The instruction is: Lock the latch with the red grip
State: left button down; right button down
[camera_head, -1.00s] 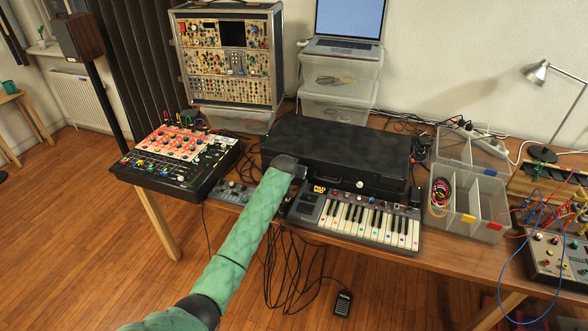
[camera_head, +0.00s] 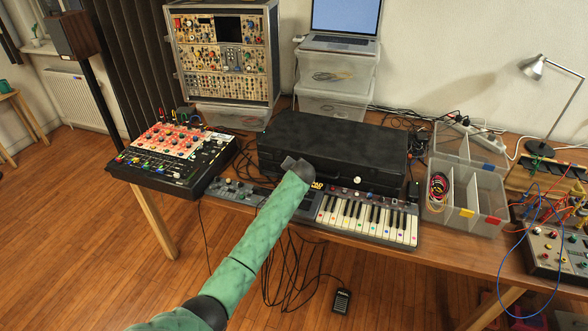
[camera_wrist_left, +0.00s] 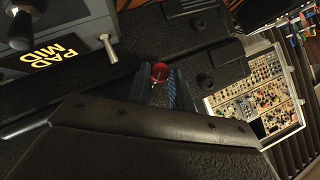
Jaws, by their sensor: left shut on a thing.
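The black case (camera_head: 335,140) lies closed on the table behind the small keyboard. My left gripper (camera_head: 291,163) is at the left part of the case's front side and hides the latch there in the head view. In the left wrist view a round red grip (camera_wrist_left: 160,72) shows between the two fingers of my left gripper (camera_wrist_left: 160,90), which are shut on it. The latch's angle is hard to tell, as the fingers cover most of it. Another latch with a pale round grip (camera_head: 357,180) is on the case front further right. My right gripper is in neither view.
The keyboard (camera_head: 368,217) lies close in front of the case. A mixer (camera_head: 165,155) stands to the left, and clear divided bins (camera_head: 463,200) stand to the right. A modular rack (camera_head: 222,55) and stacked clear boxes (camera_head: 335,75) are behind.

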pick_arm(q)
jog(key=shift+f, duration=0.15)
jog(key=c, duration=1.4)
grip_release()
jog(key=shift+o, duration=0.8)
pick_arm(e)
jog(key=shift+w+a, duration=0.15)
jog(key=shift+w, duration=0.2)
pick_arm(q)
jog(key=b+v, duration=0.2)
jog(key=v, duration=0.6)
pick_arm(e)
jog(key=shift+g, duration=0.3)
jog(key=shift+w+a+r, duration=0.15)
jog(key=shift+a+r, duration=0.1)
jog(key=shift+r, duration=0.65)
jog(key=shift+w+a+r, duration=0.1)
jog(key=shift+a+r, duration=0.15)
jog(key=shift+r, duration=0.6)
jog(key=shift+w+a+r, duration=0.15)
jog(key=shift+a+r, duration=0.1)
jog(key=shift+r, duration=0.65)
pick_arm(q)
jog(key=shift+w, duration=0.1)
